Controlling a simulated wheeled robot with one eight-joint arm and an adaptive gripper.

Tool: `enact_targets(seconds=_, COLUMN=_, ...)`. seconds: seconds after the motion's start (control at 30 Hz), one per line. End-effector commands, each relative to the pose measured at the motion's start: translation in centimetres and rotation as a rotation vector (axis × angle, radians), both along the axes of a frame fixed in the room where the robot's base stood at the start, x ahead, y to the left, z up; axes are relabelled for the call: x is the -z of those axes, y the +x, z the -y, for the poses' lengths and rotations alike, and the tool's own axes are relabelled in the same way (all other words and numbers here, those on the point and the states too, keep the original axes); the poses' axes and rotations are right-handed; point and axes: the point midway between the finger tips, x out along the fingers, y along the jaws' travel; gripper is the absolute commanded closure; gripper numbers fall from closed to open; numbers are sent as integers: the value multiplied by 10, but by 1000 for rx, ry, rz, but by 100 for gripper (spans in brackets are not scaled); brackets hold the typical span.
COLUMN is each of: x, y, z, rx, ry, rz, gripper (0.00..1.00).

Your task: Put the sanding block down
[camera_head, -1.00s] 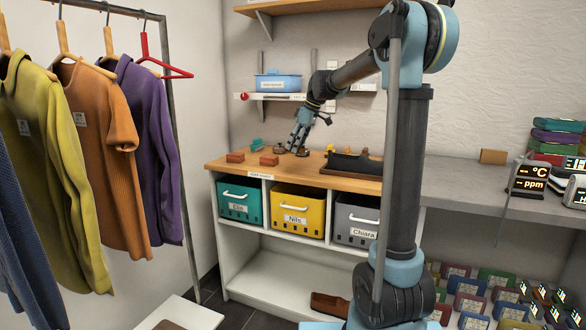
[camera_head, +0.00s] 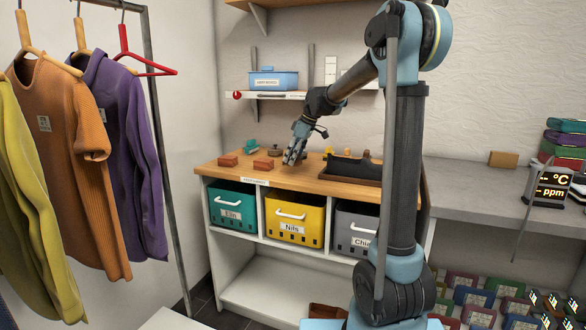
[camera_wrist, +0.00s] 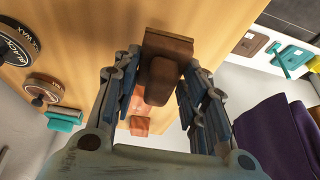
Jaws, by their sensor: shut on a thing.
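My gripper (camera_head: 291,161) is low over the front of the wooden bench top. In the wrist view my gripper (camera_wrist: 163,95) has its fingers on both sides of a brown sanding block (camera_wrist: 168,46) with a darker raised grip. The fingers are shut on it. In the head view the fingers mostly hide this block, and I cannot tell whether it touches the bench. Two reddish-brown blocks, one at left (camera_head: 228,160) and one nearer my gripper (camera_head: 263,164), lie on the bench. One reddish block (camera_wrist: 139,126) also shows beyond the fingers in the wrist view.
A dark round tin (camera_head: 275,152) and a green object (camera_head: 250,146) stand behind the blocks. A dark tray (camera_head: 352,170) lies right of my gripper. Labelled teal (camera_head: 232,209), yellow (camera_head: 294,221) and grey (camera_head: 356,229) bins sit below. Clothes (camera_head: 128,160) hang at left.

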Motion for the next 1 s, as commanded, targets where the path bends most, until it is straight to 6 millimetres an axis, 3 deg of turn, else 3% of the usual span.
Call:
enact_targets(seconds=0.3, x=37, y=0, z=0, rx=0, ry=0, rz=0, gripper=86)
enact_targets(seconds=0.67, x=41, y=0, z=0, rx=0, ry=0, rz=0, gripper=86)
enact_targets(seconds=0.7, x=41, y=0, z=0, rx=0, ry=0, rz=0, gripper=52)
enact_targets(seconds=0.73, x=41, y=0, z=0, rx=0, ry=0, rz=0, gripper=45)
enact_targets(seconds=0.77, x=41, y=0, z=0, rx=0, ry=0, rz=0, gripper=40)
enact_targets(seconds=1.0, x=41, y=0, z=0, rx=0, ry=0, rz=0, gripper=40)
